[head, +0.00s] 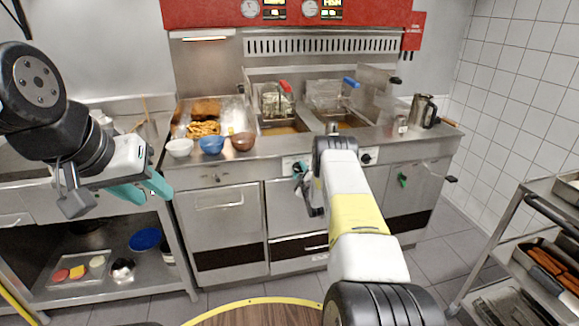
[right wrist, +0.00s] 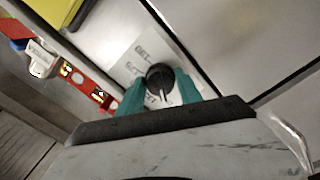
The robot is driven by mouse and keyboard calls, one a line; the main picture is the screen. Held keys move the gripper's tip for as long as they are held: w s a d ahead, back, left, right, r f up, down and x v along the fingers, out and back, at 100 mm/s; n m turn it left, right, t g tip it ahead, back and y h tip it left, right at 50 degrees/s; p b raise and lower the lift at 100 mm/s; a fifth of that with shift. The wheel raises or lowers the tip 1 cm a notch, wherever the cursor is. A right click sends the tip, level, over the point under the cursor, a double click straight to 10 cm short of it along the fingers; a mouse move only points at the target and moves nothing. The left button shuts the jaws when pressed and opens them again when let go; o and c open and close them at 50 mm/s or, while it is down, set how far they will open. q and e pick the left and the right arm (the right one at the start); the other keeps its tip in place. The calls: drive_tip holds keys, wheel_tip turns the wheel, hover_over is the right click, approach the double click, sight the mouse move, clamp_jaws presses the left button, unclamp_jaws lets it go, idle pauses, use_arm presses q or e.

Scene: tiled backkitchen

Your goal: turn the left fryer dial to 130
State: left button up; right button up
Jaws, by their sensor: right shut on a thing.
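The left fryer dial (right wrist: 160,76) is a round black knob with a pale pointer line, in front of a white printed label (right wrist: 136,62) in the right wrist view. The label's numbers are too blurred to read. My right gripper (right wrist: 160,92) is shut on the dial, with a teal finger on either side. In the head view my right gripper (head: 300,172) is at the left part of the fryer's front panel and hides the dial there. My left gripper (head: 146,189) hangs empty at the left, its teal fingers apart, in front of the counter.
A second fryer dial (head: 367,158) is to the right of my right arm. Fryer baskets with a red handle (head: 286,86) and a blue handle (head: 351,81) sit above. Bowls (head: 211,145) stand on the counter's front edge. A rack cart (head: 530,235) stands at the right.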

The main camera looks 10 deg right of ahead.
drive_tip(key=shift+m, duration=0.4)
drive_tip(key=m, duration=0.4)
drive_tip(key=shift+f+m, duration=0.1)
drive_tip(key=shift+m, duration=1.4)
drive_tip(key=o, duration=1.4)
drive_tip(key=shift+c, duration=0.2)
drive_tip(key=s, duration=0.8)
drive_tip(key=shift+w+d, duration=0.1)
